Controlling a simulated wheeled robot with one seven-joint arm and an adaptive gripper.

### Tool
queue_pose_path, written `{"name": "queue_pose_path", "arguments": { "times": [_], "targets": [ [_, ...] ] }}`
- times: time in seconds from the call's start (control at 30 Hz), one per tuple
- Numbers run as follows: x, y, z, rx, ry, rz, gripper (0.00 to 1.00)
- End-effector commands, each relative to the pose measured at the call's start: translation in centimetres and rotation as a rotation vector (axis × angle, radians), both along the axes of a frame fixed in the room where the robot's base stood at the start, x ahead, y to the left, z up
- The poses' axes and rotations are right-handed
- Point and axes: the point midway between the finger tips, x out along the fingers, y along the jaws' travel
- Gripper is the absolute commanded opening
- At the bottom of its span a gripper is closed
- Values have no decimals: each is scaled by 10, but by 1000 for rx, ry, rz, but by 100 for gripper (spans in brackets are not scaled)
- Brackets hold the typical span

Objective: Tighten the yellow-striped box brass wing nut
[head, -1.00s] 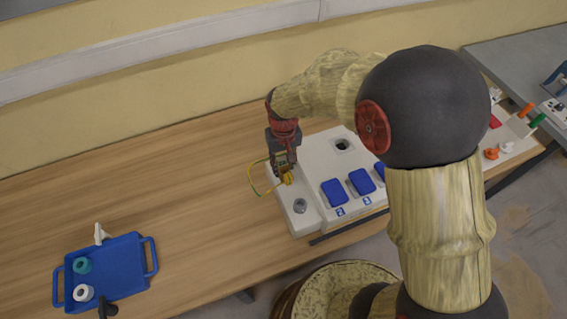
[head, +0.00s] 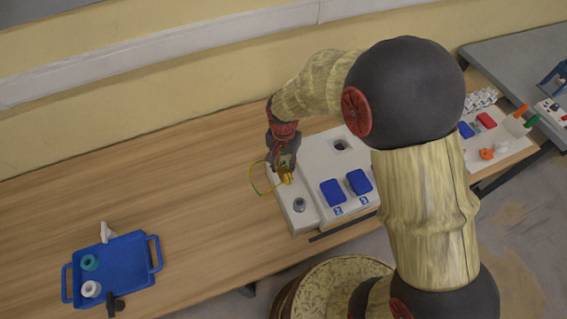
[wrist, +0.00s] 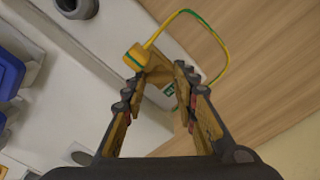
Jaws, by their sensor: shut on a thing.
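A white socket box (head: 320,206) with blue switches stands on the wooden bench in the head view; its white face (wrist: 110,35) fills the left of the wrist view. My gripper (wrist: 157,80) points at the box's edge, its fingers closed around the brass wing nut (wrist: 159,72). The nut is partly hidden by the fingertips. A yellow lug (wrist: 135,57) on a yellow-green wire (wrist: 212,38) sits right beside the nut. In the head view my gripper (head: 286,174) covers most of the nut. I cannot make out a yellow stripe on the box.
A blue tray (head: 122,268) with small parts lies at the lower left. A board with coloured parts (head: 495,140) is at the right. The bench between tray and box is clear.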

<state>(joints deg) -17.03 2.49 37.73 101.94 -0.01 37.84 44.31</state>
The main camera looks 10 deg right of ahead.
Motion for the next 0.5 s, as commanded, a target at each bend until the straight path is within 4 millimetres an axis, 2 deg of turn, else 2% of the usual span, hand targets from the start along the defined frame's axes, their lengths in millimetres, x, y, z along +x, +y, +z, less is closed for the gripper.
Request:
{"name": "queue_pose_path", "arguments": {
  "times": [0.5],
  "targets": [
    [0,0,0,0,1,-38,3]
  ]
}}
